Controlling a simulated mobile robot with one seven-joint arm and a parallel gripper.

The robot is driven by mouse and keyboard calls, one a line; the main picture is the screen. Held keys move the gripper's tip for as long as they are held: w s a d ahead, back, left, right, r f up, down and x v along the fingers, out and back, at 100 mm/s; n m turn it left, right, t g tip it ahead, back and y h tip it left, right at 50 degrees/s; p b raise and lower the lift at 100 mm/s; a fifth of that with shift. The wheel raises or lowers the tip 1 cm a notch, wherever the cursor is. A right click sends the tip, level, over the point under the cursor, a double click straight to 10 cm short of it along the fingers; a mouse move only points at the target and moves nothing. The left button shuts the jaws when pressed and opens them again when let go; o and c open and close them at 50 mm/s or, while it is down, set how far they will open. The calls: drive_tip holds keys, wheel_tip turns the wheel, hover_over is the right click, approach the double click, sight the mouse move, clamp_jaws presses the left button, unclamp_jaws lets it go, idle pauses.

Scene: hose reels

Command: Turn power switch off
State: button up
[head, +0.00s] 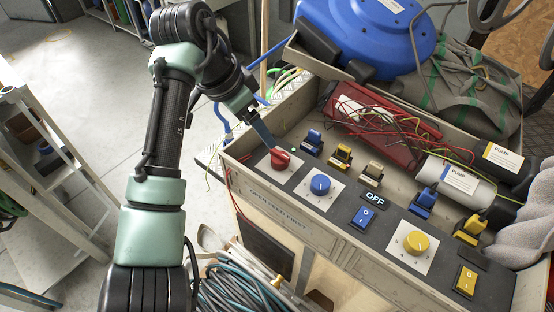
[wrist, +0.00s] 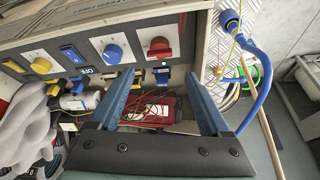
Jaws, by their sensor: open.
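The control panel (head: 318,180) carries a red rotary knob (head: 280,158) on a white plate at its left end. No label naming a power switch is readable. A blue rocker switch (head: 363,217) sits beside a black "OFF" label (head: 375,199), and a yellow rocker switch (head: 466,282) is farther right. My gripper (head: 269,141) is just above the red knob. In the wrist view, my gripper (wrist: 160,75) is open and empty, with the red knob (wrist: 158,48) beyond and between its fingertips. I cannot tell whether a finger touches it.
A blue dial (head: 320,184) and a yellow dial (head: 416,242) share the panel. Blue and yellow levers stand behind. A red box with loose wires (head: 375,125), pump cylinders (head: 460,185) and a blue hose reel (head: 370,35) crowd the back. A shelf (head: 40,180) stands left.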

sight(278, 156)
drive_tip(key=b+x, duration=0.2)
drive_tip(key=x, duration=1.1)
drive_tip(key=shift+r, duration=0.1)
drive_tip(key=shift+c, duration=0.3)
drive_tip(key=c, duration=1)
drive_tip(key=shift+c, duration=0.2)
